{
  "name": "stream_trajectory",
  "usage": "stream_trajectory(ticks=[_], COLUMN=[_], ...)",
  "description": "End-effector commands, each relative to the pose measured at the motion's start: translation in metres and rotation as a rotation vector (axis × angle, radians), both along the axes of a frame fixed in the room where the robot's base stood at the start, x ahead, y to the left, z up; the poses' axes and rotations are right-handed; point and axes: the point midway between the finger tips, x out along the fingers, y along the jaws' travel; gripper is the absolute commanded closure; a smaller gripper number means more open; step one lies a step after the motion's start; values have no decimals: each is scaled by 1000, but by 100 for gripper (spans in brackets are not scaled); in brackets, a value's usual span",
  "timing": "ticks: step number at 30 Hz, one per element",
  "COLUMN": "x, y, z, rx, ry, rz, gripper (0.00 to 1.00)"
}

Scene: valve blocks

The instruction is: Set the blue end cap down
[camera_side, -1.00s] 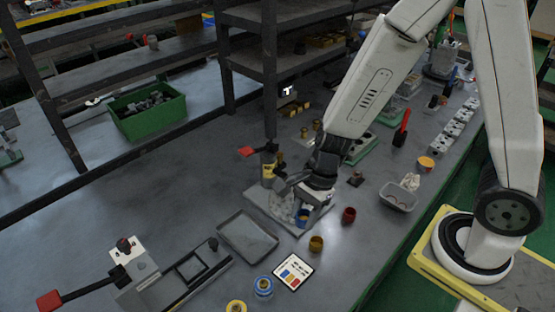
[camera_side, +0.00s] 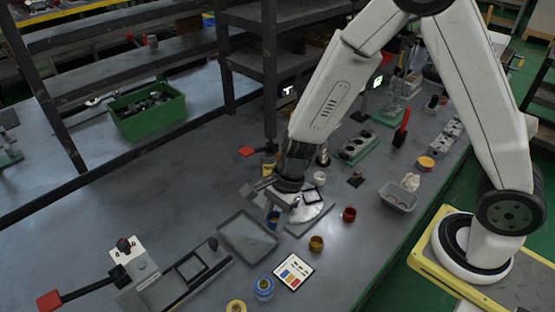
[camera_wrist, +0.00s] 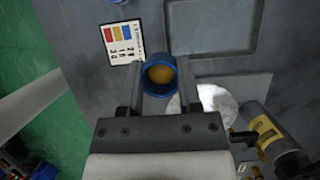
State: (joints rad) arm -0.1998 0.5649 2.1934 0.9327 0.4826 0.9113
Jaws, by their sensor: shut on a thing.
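The blue end cap (camera_side: 273,217) is between the fingers of my gripper (camera_side: 274,212), just right of the grey tray (camera_side: 231,236). In the wrist view the blue end cap (camera_wrist: 147,84) is a blue ring with a tan-yellow inside, with one finger of my gripper (camera_wrist: 161,76) on each side. My gripper is shut on it. I cannot tell whether its underside touches anything. A grey base plate (camera_side: 300,230) with a pale round disc lies right of the cap. My wrist and hand hide part of the plate.
A brass-coloured cap (camera_side: 316,243) and a red cap (camera_side: 349,214) stand to the right. A card with colour patches (camera_side: 293,271) and a blue spool (camera_side: 263,287) lie in front. The tray looks empty.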

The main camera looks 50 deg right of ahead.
Motion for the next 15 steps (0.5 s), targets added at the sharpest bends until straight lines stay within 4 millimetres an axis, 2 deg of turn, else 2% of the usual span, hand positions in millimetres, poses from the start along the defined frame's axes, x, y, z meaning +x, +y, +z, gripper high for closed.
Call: stream_trajectory(ticks=[7, 15], x=[33, 54], y=[10, 16], z=[-17, -44], rx=[-1, -1], ry=[0, 1], rz=[0, -1], gripper=[100, 100])
